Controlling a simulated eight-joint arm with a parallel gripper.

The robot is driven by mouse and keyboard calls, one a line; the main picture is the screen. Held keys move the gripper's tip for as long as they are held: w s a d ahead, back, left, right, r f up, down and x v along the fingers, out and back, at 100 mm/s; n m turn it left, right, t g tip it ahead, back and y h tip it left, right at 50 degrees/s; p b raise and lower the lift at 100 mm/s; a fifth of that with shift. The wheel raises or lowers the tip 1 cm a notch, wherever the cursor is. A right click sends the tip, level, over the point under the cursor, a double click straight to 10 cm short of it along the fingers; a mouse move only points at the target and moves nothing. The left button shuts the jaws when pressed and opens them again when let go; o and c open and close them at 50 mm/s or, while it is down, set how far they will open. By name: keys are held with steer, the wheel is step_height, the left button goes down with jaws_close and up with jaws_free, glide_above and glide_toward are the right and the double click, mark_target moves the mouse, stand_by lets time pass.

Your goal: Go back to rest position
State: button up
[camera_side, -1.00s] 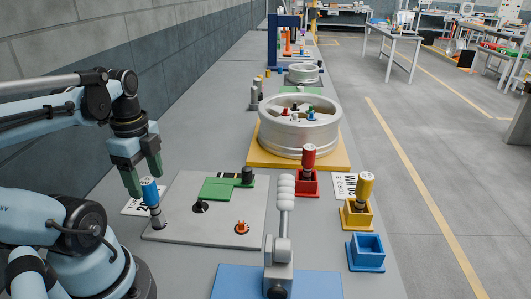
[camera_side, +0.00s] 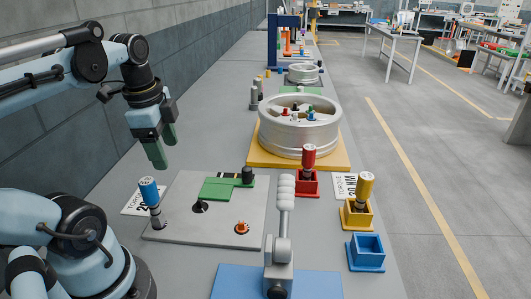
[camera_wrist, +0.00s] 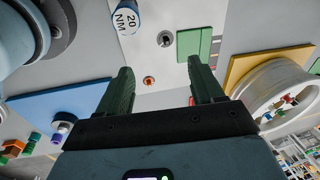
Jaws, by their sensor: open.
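My gripper (camera_side: 163,149) is open and empty, in the air above the far left part of the grey plate (camera_side: 250,205). Its two green fingers (camera_wrist: 155,90) stand apart in the wrist view with nothing between them. A blue-topped tool (camera_side: 150,197) stands upright at the plate's left edge, below my gripper and clear of it. The same tool shows its "20 NM" label at the top of the wrist view (camera_wrist: 126,17).
A silver wheel (camera_side: 300,131) sits on a yellow base (camera_side: 262,159). Red (camera_side: 307,186), yellow (camera_side: 356,217) and blue (camera_side: 366,252) holders stand at right; the blue one is empty. A white lever clamp (camera_side: 281,250) stands in front. The air around my gripper is free.

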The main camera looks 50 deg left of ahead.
steer(key=w+d+f+n+t, duration=0.4)
steer(key=w+d+n, duration=0.4)
steer(key=d, duration=0.3)
steer(key=shift+w+f+t+h, duration=0.35)
steer(key=shift+w+t+h, duration=0.05)
steer(key=shift+w+t, duration=0.4)
